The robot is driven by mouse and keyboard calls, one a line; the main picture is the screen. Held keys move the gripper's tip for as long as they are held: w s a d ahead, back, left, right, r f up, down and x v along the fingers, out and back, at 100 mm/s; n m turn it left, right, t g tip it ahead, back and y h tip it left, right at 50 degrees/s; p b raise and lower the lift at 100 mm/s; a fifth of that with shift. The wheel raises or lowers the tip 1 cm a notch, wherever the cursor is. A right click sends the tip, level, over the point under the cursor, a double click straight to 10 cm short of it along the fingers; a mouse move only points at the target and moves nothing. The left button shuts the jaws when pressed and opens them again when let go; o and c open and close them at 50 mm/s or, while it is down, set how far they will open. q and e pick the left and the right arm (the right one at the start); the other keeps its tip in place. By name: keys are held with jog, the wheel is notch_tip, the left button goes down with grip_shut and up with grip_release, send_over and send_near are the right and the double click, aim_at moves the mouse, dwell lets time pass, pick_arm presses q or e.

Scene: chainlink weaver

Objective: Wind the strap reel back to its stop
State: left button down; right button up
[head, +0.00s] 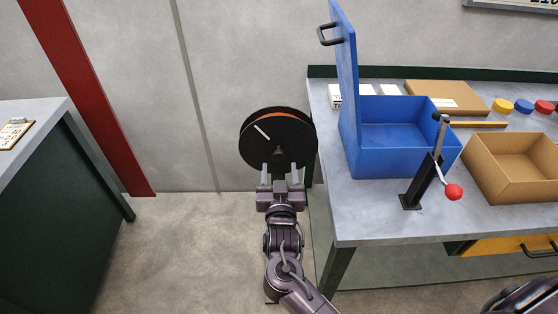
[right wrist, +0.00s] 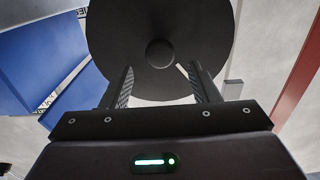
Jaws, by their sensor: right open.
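The strap reel (head: 290,135) is a black disc with an orange strap edge at its top, beside the left end of the workbench. A white mark (head: 262,131) lies on its face, up and left of the central hub (head: 279,153). My right gripper (head: 280,170) is open and empty, facing the reel's face from below. In the right wrist view the reel (right wrist: 205,30) fills the top, and its hub (right wrist: 160,53) lies between and beyond the two fingers (right wrist: 165,80). Whether the fingertips touch the disc is unclear. The reel's mount is hidden. My left gripper is out of view.
The grey workbench (head: 350,225) holds an open blue box (head: 390,165), a lever with a red knob (head: 454,192), a cardboard box (head: 490,180) and several coloured lids. Another bench (head: 40,115) and a red post (head: 90,90) stand left. Floor between the benches is clear.

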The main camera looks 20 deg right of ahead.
aim_at(279, 157)
jog(key=shift+x, duration=1.95)
grip_shut()
